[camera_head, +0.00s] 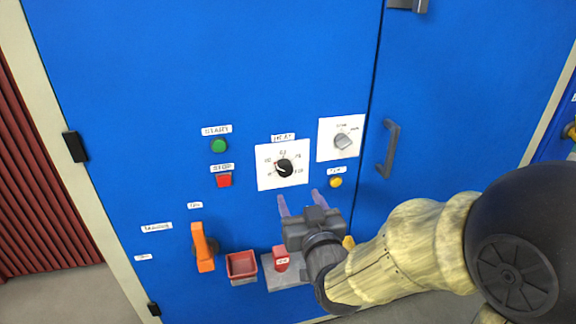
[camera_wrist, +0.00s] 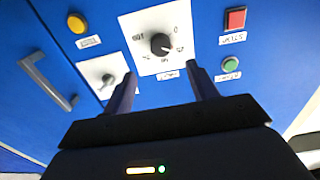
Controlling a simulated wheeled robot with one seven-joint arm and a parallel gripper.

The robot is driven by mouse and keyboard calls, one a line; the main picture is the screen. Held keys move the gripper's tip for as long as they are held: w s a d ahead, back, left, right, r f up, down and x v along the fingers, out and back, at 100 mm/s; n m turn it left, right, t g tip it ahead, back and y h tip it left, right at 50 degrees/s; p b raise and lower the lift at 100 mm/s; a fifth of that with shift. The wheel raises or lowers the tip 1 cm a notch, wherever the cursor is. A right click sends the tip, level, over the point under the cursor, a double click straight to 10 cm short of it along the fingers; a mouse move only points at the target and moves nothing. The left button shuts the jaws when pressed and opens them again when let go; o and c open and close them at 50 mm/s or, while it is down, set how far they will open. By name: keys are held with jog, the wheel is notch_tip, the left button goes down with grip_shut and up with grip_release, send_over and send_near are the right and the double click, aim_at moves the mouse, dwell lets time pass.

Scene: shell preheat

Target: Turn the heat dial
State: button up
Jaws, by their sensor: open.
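The heat dial is a round black knob (camera_head: 284,168) on a white scale plate (camera_head: 262,180) on the blue cabinet door. It also shows in the wrist view as a black knob (camera_wrist: 161,44), upside down, beyond my fingers and roughly between their tips. My gripper (camera_head: 299,200) is open and empty. In the head view its fingers point up towards the plate and end just below it. In the wrist view a gap lies between each finger and the knob, and I see no contact. The knob's pointer is too small to read surely.
Right of the dial is a grey selector switch (camera_head: 343,141), with a yellow button (camera_head: 335,182) below it. A green button (camera_head: 219,145) and a red button (camera_head: 223,180) are left. An orange handle (camera_head: 203,248), a red tray (camera_head: 242,265) and a door handle (camera_head: 388,150) stick out.

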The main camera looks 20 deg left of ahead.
aim_at(286, 172)
jog(key=shift+w+a+r+p, duration=0.25)
jog(key=shift+w+p, duration=0.1)
jog(key=shift+p, duration=0.9)
jog(key=shift+w+p, duration=0.15)
jog(key=shift+p, duration=0.65)
jog(key=p, duration=0.4)
jog(key=shift+w+a+f, duration=0.1)
jog(key=shift+w+a, duration=0.05)
jog(key=shift+a, duration=0.1)
jog(key=x, duration=0.4)
jog(key=p+x, duration=0.1)
jog(key=x, duration=0.3)
jog(key=shift+w+a+f, duration=0.2)
jog(key=shift+w+f, duration=0.05)
jog(key=shift+w, duration=0.05)
jog(key=c, duration=1)
